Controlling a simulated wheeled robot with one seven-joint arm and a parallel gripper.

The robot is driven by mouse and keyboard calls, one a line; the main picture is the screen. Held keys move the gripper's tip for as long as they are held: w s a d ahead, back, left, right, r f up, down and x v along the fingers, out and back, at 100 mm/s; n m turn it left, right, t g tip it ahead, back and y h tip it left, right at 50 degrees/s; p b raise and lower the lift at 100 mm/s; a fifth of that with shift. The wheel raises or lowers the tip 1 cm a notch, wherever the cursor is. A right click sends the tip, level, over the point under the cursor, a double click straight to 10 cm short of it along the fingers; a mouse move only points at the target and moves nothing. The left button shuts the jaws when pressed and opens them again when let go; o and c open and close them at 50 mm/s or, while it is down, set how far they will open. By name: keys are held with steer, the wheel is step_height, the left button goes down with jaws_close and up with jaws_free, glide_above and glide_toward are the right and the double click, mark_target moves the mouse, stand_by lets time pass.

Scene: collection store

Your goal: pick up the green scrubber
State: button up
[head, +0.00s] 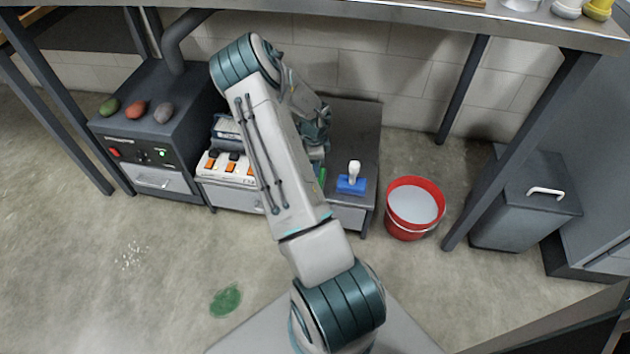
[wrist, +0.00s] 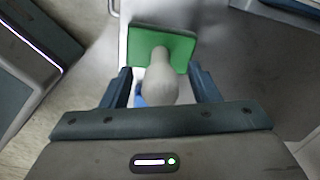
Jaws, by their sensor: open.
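The green scrubber (wrist: 178,45) has a square green base and a pale rounded handle, seen from above in the wrist view. My open gripper (wrist: 160,78) has a finger on each side of the handle, with visible space on both sides. In the head view my arm hides most of the scrubber; a green sliver (head: 321,175) shows on the low grey cabinet beside my arm. My gripper (head: 314,140) is partly hidden behind my arm there.
A blue scrubber with a white handle (head: 351,182) stands close by on the grey cabinet (head: 352,125). A switch panel (head: 229,167) is left of my arm. A red bucket (head: 414,207) stands right. A shelf edge (head: 400,15) crosses overhead. Open floor lies in front.

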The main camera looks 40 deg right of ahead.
steer(key=shift+f, duration=0.55)
steer(key=shift+r, duration=0.1)
jaws_close()
steer(key=shift+r, duration=0.1)
step_height(320, 180, up, 10)
steer(key=p, duration=0.4)
steer(key=c, duration=0.9)
jaws_free()
steer(key=shift+w+a, duration=0.1)
steer(key=shift+c, duration=0.3)
